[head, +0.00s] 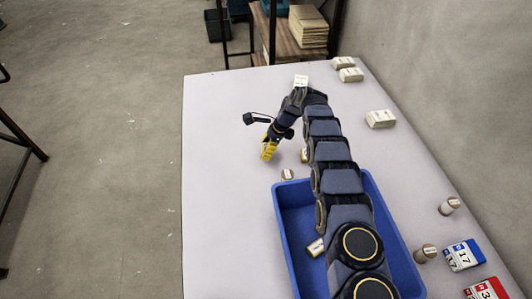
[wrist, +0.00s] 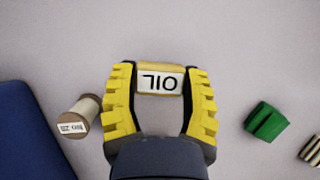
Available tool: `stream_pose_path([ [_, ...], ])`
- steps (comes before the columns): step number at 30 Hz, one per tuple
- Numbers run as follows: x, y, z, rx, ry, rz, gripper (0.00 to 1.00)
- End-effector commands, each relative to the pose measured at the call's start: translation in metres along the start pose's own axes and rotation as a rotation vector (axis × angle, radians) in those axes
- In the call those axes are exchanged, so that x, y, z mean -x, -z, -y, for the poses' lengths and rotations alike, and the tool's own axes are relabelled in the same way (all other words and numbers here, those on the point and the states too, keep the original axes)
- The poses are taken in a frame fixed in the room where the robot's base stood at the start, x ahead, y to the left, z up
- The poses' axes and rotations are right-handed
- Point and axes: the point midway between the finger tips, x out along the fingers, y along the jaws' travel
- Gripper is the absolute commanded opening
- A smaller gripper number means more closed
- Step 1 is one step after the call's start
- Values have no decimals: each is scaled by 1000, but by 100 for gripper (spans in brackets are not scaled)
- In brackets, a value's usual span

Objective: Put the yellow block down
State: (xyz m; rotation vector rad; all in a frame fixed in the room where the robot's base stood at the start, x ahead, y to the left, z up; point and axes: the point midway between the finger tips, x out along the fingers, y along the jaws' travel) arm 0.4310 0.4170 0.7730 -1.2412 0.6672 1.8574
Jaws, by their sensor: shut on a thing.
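In the wrist view, a yellowish block (wrist: 160,79) with a white label reading "OIL", upside down, sits between the tips of my gripper (wrist: 160,82). Both yellow ribbed fingers press on its sides. In the head view my gripper (head: 269,151) points down over the white table (head: 222,200), to the left of the arm and beyond the blue bin. There I cannot tell the block apart from the yellow fingers. I cannot tell whether the block touches the table.
A blue bin (head: 284,220) stands nearby, with a small block (head: 316,247) inside. A spool (wrist: 80,117) lies left of the fingers, a green block (wrist: 266,121) and a striped piece (wrist: 312,148) right. Blocks (head: 380,119) line the right side. The table's left part is clear.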

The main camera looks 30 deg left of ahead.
Motion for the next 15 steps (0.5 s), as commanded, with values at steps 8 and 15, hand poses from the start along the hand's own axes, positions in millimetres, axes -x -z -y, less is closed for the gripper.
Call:
stream_pose_path([
  [8,52,-22,0,0,0,0,23],
  [15,69,-29,0,1,1,0,23],
])
